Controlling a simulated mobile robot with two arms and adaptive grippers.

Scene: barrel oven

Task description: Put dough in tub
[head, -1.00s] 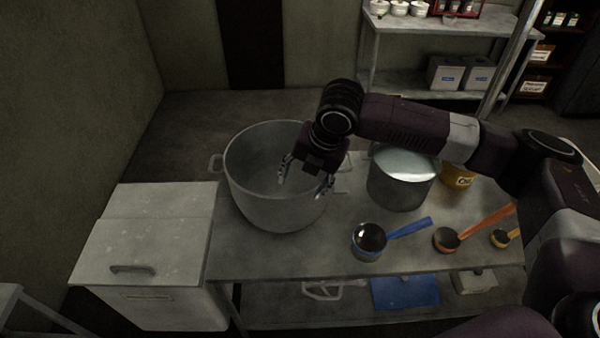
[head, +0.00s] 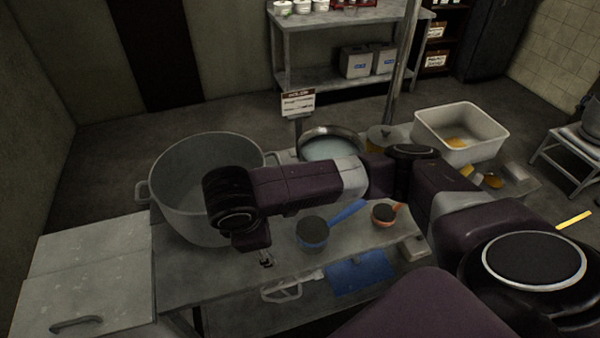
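A white rectangular tub (head: 490,151) stands at the right, behind my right arm, with a small orange-yellow patch (head: 456,142) inside; I cannot tell what that patch is. I cannot make out dough anywhere. A large grey metal pot (head: 172,172) stands on the left of the metal table, and its visible inside looks bare. My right gripper (head: 266,260) hangs low in front of the pot near the table's front part. Its fingers are small and mostly hidden by the wrist, and nothing clearly shows in them. My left gripper is out of view.
A smaller metal pot (head: 328,149) with a pale surface stands behind my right forearm, with a sign (head: 298,103) beyond it. A blue-handled ladle (head: 312,232) and an orange-handled scoop (head: 384,214) lie on the table. A lidded white bin (head: 85,265) stands at left.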

